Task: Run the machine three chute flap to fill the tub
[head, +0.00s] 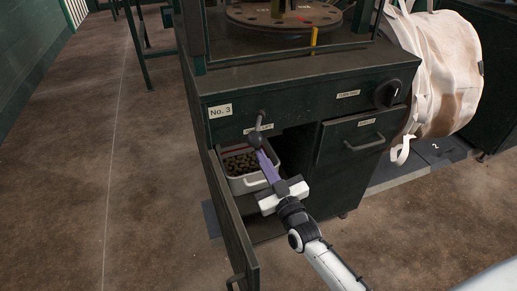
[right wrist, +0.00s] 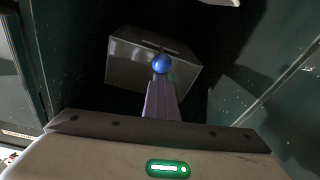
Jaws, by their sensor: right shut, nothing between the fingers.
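The machine marked No. 3 (head: 220,111) is a dark green cabinet with its left door (head: 231,215) open. A light grey tub (head: 250,183) holding brown lumps sits inside the open bay. A lever with a dark ball knob (head: 255,141) hangs at the front above the tub. My right gripper (head: 262,152) is shut and empty, its purple fingertips close to the knob; I cannot tell whether they touch. In the right wrist view a blue ball (right wrist: 161,63) shows at the fingertips (right wrist: 160,80), before a grey box-like shape (right wrist: 140,60). My left gripper is not in view.
A closed drawer or door (head: 352,143) with a handle is right of the bay, below a black rotary knob (head: 387,94). A white bulk bag (head: 445,75) hangs at the right. The brown floor (head: 130,200) at left is clear.

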